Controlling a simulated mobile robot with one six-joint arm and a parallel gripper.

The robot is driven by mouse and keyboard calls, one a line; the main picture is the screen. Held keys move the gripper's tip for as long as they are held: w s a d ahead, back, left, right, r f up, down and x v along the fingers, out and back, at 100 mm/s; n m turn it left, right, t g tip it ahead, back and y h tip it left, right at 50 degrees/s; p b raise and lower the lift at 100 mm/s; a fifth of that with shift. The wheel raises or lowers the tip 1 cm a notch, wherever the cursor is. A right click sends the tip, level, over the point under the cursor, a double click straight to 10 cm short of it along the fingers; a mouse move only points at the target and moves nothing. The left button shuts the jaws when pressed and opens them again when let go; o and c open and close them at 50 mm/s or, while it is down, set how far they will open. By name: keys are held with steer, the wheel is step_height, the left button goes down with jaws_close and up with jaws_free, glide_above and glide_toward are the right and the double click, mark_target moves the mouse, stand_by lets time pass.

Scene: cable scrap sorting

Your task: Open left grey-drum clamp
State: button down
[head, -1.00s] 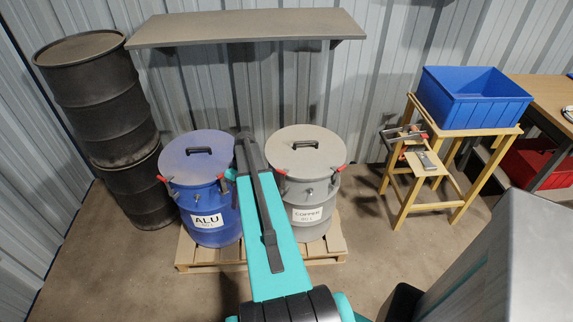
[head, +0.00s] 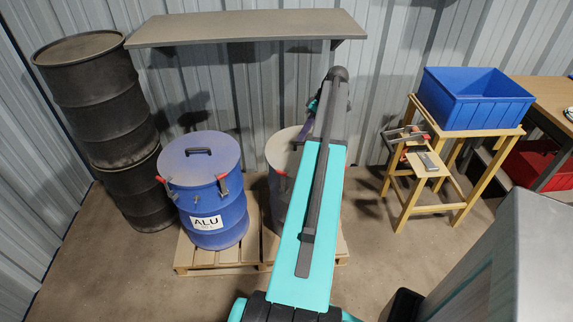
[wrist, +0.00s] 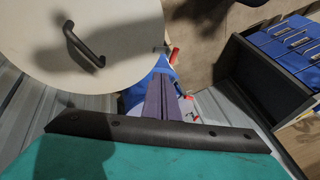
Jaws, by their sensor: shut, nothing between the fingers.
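The grey drum (head: 273,208) stands on the pallet, mostly hidden behind my arm in the head view. Its left clamp shows a red handle (head: 281,172) just below the lid rim. A pale round lid with a black handle (wrist: 85,45) fills the upper left of the wrist view. My gripper (wrist: 162,88) is shut and empty; its purple fingers point past the lid's edge. Red handle parts (wrist: 174,55) show beside the fingers; I cannot tell which clamp they belong to. In the head view my gripper (head: 308,120) is partly hidden by my arm, over the grey drum. The grey drum's right clamp is hidden.
The blue ALU drum (head: 211,185) with red-handled clamps stands left of the grey drum on the pallet (head: 205,262). Dark drums (head: 95,90) stack at far left. A shelf (head: 240,27) overhangs behind. A blue bin (head: 472,98) sits on a wooden stand at right.

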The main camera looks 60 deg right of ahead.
steer(key=shift+f, duration=0.1)
stand_by(0.3)
steer(key=p+x, duration=0.2)
steer(key=x, duration=0.8)
steer(key=shift+a, duration=0.1)
steer(key=shift+a+f+p, duration=0.2)
steer(key=shift+a+p, duration=0.05)
steer(key=shift+a, duration=0.2)
steer(key=shift+a+f+p, duration=0.2)
steer(key=shift+a+p, duration=0.05)
steer(key=shift+a, duration=0.2)
steer(key=shift+a+f, duration=0.65)
steer(key=shift+a, duration=0.05)
steer(key=shift+a, duration=0.2)
steer(key=shift+d, duration=0.1)
